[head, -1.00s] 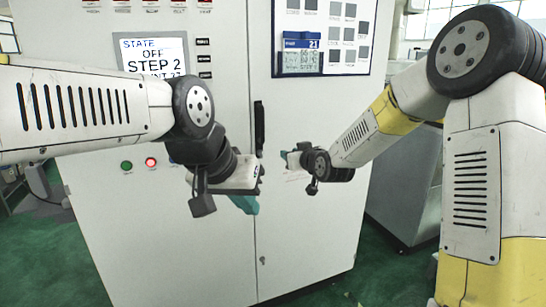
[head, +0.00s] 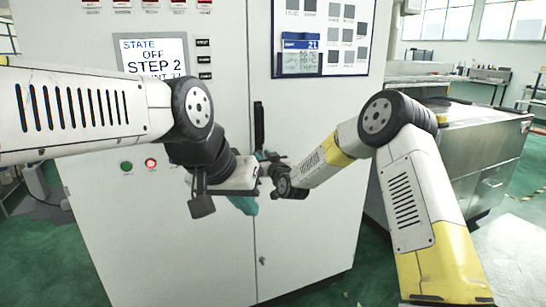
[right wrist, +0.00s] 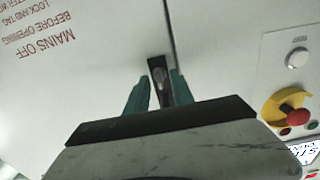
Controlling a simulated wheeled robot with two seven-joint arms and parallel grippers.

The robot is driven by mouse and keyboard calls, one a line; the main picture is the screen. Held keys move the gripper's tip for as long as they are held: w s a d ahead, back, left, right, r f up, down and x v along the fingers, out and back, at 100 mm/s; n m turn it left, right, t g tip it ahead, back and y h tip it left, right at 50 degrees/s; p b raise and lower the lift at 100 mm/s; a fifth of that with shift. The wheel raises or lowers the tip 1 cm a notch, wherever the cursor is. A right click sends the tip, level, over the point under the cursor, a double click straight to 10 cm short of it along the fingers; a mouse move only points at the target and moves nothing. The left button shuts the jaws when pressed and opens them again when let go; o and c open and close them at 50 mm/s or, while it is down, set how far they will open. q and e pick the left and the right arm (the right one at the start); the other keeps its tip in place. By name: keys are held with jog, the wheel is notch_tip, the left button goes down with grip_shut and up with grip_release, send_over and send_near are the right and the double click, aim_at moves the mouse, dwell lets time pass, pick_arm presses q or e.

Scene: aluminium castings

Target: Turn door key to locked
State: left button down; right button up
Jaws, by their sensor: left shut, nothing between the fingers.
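The door key is hard to make out. A small grey piece (right wrist: 162,78) shows on the black door handle (right wrist: 154,64) in the right wrist view and may be it. The handle (head: 259,122) stands upright at the door seam in the head view. My right gripper (right wrist: 159,88) is open, its teal fingers on either side of the handle's lower end. I cannot tell whether they touch it. In the head view this gripper (head: 264,156) is partly hidden behind its wrist. My left gripper (head: 248,207) is shut and empty, lower, before the cabinet doors.
The white cabinet (head: 310,225) fills the middle. A red stop button (right wrist: 298,117) on yellow is at right in the wrist view. A screen (head: 153,54) reads STATE OFF. A small lock (head: 262,260) sits low on the door. A metal bench (head: 470,140) stands right.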

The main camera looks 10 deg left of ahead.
jog(key=shift+w+a, duration=0.1)
jog(key=shift+w, duration=0.1)
jog(key=shift+c, duration=0.4)
grip_shut()
